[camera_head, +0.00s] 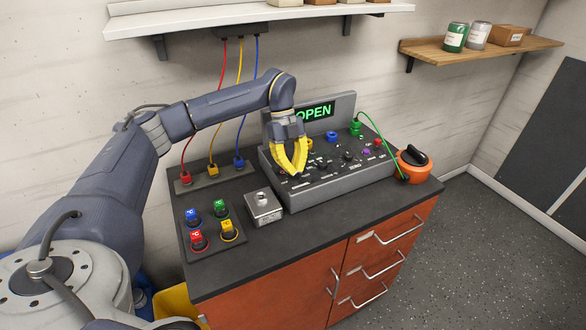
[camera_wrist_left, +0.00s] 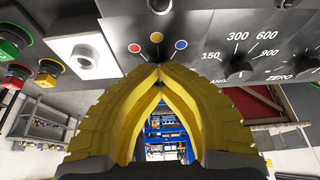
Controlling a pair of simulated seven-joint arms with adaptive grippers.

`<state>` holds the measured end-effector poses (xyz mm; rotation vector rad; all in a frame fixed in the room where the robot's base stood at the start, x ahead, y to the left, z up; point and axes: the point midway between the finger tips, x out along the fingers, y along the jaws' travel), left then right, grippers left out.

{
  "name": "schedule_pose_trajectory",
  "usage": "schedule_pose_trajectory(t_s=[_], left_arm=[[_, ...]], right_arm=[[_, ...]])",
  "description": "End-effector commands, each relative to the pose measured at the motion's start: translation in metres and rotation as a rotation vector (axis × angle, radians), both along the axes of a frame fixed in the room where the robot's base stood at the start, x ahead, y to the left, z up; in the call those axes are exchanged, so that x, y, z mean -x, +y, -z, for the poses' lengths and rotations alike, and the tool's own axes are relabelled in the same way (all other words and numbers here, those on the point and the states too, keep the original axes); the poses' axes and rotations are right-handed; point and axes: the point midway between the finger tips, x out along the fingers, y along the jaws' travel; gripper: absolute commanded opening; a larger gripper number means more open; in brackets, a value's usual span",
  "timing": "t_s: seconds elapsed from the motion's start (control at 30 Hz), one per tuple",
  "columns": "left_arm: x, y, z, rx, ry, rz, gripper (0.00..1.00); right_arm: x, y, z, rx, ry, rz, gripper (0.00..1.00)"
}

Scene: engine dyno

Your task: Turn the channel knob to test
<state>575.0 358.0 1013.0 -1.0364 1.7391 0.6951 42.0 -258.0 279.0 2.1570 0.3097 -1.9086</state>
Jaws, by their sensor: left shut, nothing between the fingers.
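The grey tester console (camera_head: 340,181) stands on the cabinet top, its display (camera_head: 314,111) reading "OPEN" in green. My left gripper (camera_head: 299,175) is shut and empty, its yellow fingertips at the left part of the console's front panel. In the left wrist view its tips (camera_wrist_left: 160,68) meet just below red, orange and blue dots (camera_wrist_left: 157,37) on the panel. Any knob there is hidden behind the fingers, and I cannot tell which knob is the channel knob. A black knob (camera_wrist_left: 240,65) with a 150 to 900 scale sits right of the fingers. My right gripper is not in view.
A grey metal box (camera_head: 263,208) and a pad of coloured sensor plugs (camera_head: 227,230) lie left of the console. An orange round device (camera_head: 411,165) with a green cable is at its right. Red, yellow and blue cables (camera_head: 213,125) hang behind my arm.

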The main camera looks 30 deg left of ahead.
Motion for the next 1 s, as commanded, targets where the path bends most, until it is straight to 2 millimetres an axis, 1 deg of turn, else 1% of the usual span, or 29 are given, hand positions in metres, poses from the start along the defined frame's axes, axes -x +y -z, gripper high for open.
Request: schedule_pose_trajectory(t_s=[0.03, 0.57, 1.0], left_arm=[[0.004, -0.0084, 0.0003, 0.011, 0.015, 0.028, 0.0], [0.0037, -0.0086, 0.0006, 0.012, 0.017, 0.221, 0.0], [0.0033, -0.0091, 0.0007, 0.011, 0.018, 0.485, 0.0]], right_arm=[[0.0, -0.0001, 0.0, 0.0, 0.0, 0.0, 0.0], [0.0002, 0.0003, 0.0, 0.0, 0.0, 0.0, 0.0], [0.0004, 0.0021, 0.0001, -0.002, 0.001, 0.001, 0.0]])
